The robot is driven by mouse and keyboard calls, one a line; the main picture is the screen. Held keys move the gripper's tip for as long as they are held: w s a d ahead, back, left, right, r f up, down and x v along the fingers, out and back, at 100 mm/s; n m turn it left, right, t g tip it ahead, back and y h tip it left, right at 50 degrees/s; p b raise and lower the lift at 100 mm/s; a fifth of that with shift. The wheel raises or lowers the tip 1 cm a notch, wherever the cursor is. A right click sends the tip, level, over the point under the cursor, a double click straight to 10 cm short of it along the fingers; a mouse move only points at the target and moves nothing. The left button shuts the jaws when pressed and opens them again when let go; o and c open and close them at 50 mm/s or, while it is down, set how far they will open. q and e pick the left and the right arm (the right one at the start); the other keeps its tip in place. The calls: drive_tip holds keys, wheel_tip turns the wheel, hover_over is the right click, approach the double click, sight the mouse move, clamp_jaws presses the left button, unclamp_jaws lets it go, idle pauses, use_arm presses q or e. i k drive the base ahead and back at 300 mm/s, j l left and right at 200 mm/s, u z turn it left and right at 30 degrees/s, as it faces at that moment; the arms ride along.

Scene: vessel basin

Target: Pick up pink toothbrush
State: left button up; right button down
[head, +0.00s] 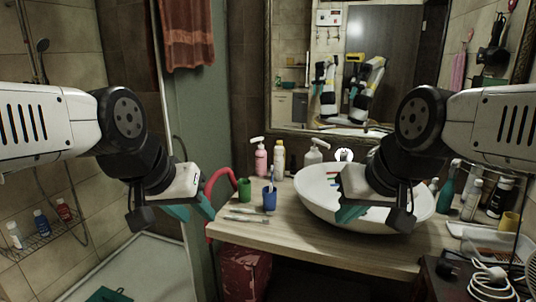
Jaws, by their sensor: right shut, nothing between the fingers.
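Two thin toothbrushes lie on the wooden counter. The far toothbrush (248,210) and the near toothbrush (241,219) are too small for me to tell which is pink. A blue cup (270,201) stands just right of them with a toothbrush upright in it. My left gripper (197,214) is left of the counter, with its teal fingers apart and empty. My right gripper (348,214) is in front of the white basin, shut and empty, right of the toothbrushes.
A green cup (244,190) stands behind the toothbrushes. The white basin (312,205) fills the counter's middle. A pink bottle (261,160) and other bottles stand at the back. A red curved rail (213,184) rises at the counter's left edge. The front left counter is clear.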

sight(229, 217)
drive_tip(key=i+j+z, duration=0.1)
drive_tip(key=i+j, duration=0.5)
drive_tip(key=i+z, duration=0.1)
drive_tip(key=z, duration=1.4)
